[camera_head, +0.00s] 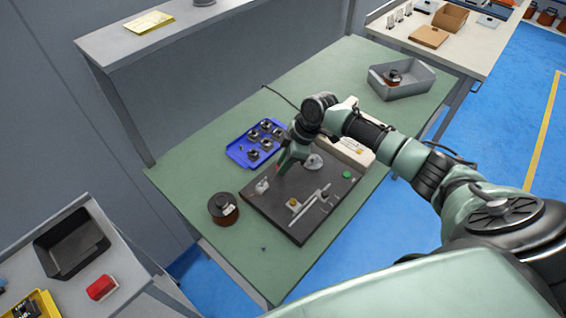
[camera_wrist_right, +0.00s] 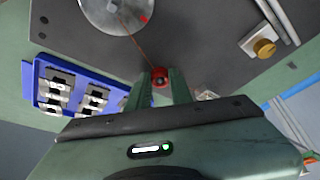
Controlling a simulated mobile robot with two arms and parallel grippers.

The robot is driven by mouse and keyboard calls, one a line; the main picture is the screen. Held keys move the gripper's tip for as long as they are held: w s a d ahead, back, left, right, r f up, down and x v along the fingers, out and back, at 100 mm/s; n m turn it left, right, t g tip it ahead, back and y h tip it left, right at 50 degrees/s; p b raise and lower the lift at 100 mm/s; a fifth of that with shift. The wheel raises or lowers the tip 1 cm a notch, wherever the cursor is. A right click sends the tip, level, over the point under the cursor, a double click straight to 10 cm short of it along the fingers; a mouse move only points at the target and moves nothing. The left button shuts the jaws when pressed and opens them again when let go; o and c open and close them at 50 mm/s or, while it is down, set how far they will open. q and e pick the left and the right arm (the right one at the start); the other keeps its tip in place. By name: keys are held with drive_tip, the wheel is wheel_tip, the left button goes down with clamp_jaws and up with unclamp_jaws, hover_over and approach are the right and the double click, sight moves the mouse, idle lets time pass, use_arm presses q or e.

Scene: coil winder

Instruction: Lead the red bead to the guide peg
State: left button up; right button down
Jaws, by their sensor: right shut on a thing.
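The red bead (camera_wrist_right: 160,76) sits between the fingertips of my right gripper (camera_wrist_right: 160,80) in the right wrist view, and the gripper is shut on it. A thin copper-coloured wire runs from the bead to the round metal disc (camera_wrist_right: 118,10), which has a red mark. In the head view my right gripper (camera_head: 280,168) points down over the dark plate (camera_head: 268,208), near the disc (camera_head: 314,162). A brass knob on a light block (camera_head: 293,203) and a small grey fitting (camera_head: 262,186) stand on the plate. I cannot tell which fitting is the guide peg. My left gripper is out of view.
A blue tray (camera_head: 236,153) of small metal parts lies beside the plate. A dark copper-coloured spool (camera_head: 223,209) stands at the plate's left. A rail (camera_head: 314,206) and green button (camera_head: 347,174) are on the plate. The green bench (camera_head: 190,180) has free room at left.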

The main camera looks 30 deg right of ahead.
drive_tip(key=c, duration=1.2)
unclamp_jaws()
drive_tip(key=shift+b+v, duration=0.65)
drive_tip(key=shift+v, duration=3.25)
